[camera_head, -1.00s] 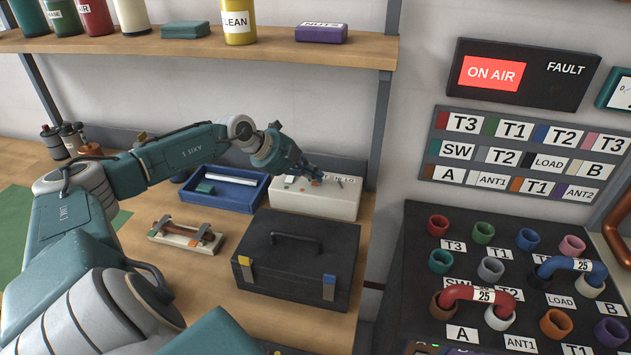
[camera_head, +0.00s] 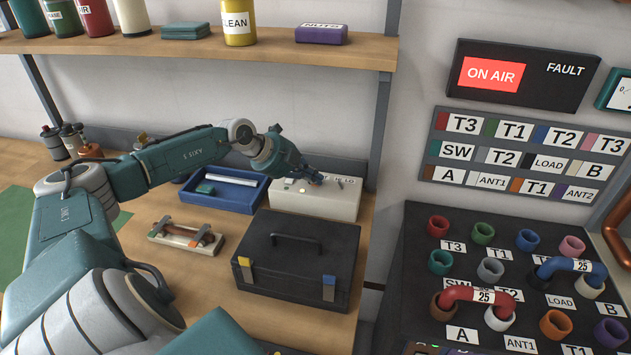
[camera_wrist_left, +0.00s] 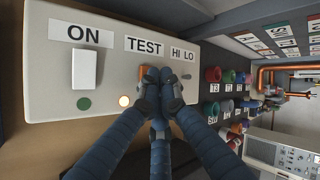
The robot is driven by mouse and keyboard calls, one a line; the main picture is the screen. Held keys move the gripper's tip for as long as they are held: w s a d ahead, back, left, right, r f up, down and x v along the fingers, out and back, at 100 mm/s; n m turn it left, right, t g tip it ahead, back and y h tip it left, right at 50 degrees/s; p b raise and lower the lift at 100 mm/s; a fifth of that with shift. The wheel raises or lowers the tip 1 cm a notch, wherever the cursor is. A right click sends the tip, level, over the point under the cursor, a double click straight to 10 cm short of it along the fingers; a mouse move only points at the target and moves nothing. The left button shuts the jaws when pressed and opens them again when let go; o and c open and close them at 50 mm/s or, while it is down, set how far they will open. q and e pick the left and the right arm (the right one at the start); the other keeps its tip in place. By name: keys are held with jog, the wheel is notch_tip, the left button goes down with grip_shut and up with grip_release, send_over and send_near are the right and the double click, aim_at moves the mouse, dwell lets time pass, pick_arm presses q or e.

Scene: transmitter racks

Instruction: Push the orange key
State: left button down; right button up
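The pale switch box (camera_head: 335,203) stands at the back of the bench; it fills the left of the left wrist view (camera_wrist_left: 50,60). It carries the labels ON, TEST and HI LO. A white rocker (camera_wrist_left: 84,68) sits under ON, with a green dot (camera_wrist_left: 84,103) below it. A small glowing orange-white round lamp (camera_wrist_left: 124,100) is beside my fingers. My left gripper (camera_head: 316,178) is over the box face, its fingers (camera_wrist_left: 160,92) together just below TEST and covering what lies there. My right gripper is not in view.
A blue tray (camera_head: 222,203) lies left of the box, and a black toolbox (camera_head: 300,260) stands in front. A dark panel with coloured sockets (camera_head: 420,222) is at the right. The shelf (camera_head: 345,53) runs above the bench.

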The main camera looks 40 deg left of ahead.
pick_arm(q)
jog(key=shift+r, duration=0.3)
notch_tip(320, 180, up, 6)
jog(key=p, duration=0.5)
dwell(0.6)
